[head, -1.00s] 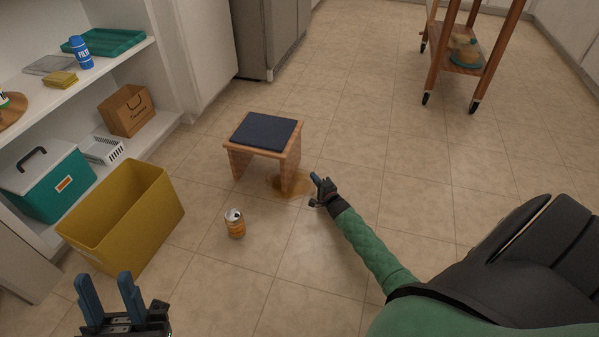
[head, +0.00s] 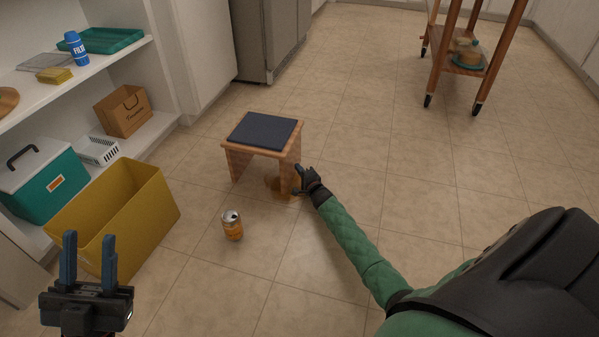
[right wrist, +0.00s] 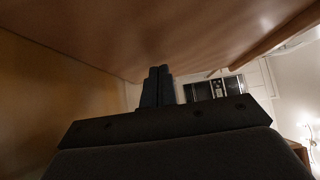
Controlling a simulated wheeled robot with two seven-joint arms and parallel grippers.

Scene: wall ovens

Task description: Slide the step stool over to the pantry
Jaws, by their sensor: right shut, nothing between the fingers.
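The step stool (head: 263,133) stands upright on the tiled floor, with a dark top pad and wooden side panels. My right gripper (head: 299,171) is at its right-hand leg panel; contact cannot be made out. In the right wrist view the shut, empty fingers (right wrist: 158,86) lie beneath a wooden surface (right wrist: 140,30), apparently the stool's underside, with a panel on the left. My left gripper (head: 89,257) is open and empty at lower left, in front of the yellow bin. The open pantry shelves (head: 150,131) are at the left.
A yellow bin (head: 150,213) stands before the shelves, left of the stool. A wooden cart (head: 464,66) stands far right; the middle floor is clear.

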